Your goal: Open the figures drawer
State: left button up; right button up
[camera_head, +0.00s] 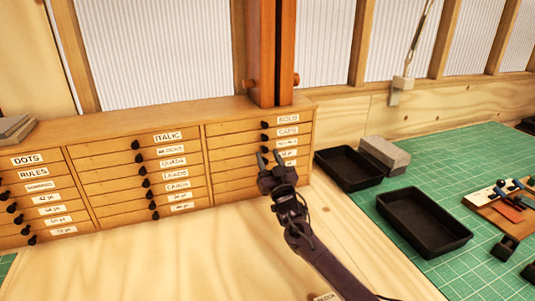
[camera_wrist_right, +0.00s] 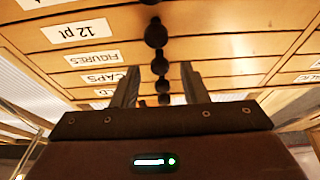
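The figures drawer is in the right column of the wooden cabinet, below the BOLD and CAPS drawers, and appears shut. Its FIGURES label (camera_wrist_right: 95,60) shows upside down in the right wrist view, and its round black knob (camera_wrist_right: 160,66) is near the middle there. My right gripper (camera_head: 270,153) is open in front of this column. In the right wrist view its two fingers (camera_wrist_right: 160,73) appear on either side of the figures knob. I cannot tell whether they touch it. In the head view the gripper hides part of the lower drawers. My left gripper is not in view.
The 12 pt drawer knob (camera_wrist_right: 155,35) is close by, and the CAPS knob (camera_head: 264,137) sits just above. A wooden post (camera_head: 272,50) stands on the cabinet. Black trays (camera_head: 424,222) and a grey block (camera_head: 384,154) lie to the right. The wooden tabletop in front is mostly clear.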

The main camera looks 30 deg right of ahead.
jog(key=shift+w+d+r, duration=0.1)
jog(key=shift+w+r, duration=0.15)
jog(key=shift+w, duration=0.2)
grip_shut()
jog(key=shift+s, duration=0.1)
